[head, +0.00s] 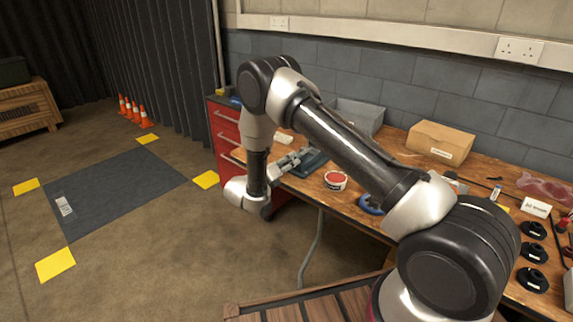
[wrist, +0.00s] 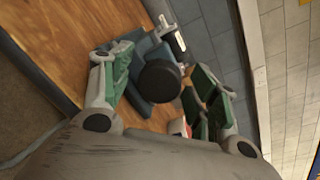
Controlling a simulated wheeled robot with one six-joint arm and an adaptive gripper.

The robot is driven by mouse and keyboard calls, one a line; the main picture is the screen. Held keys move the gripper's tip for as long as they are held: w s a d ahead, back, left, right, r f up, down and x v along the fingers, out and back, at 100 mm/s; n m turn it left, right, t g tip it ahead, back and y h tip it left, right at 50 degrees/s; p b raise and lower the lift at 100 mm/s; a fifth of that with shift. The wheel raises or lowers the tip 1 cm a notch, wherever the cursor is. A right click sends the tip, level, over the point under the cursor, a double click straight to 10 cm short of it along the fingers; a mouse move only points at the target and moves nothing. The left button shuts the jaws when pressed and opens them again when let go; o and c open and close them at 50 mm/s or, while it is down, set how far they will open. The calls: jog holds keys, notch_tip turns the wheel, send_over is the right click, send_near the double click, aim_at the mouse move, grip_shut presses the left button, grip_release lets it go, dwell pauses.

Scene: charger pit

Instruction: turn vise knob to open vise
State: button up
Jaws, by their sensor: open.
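The blue-grey vise (head: 313,162) sits on the wooden workbench near its left end, partly hidden by my gripper in the head view. In the wrist view the vise (wrist: 147,52) lies beyond a round black knob (wrist: 160,81), which faces the camera. My gripper (wrist: 160,72) is open, with one green-padded finger on each side of the knob. Gaps show between the knob and both fingers, and I cannot see any contact. In the head view my gripper (head: 297,160) reaches toward the vise from the left; the knob cannot be made out there.
A red-and-white round tin (head: 335,180) and a blue ring (head: 370,205) lie right of the vise. A grey bin (head: 358,116) and a cardboard box (head: 439,143) stand behind. Red drawers (head: 226,133) are under the bench's left end. Floor to the left is open.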

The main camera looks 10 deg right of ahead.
jog(key=v, duration=1.1)
jog(key=shift+s+a, duration=0.2)
jog(key=shift+a, duration=0.15)
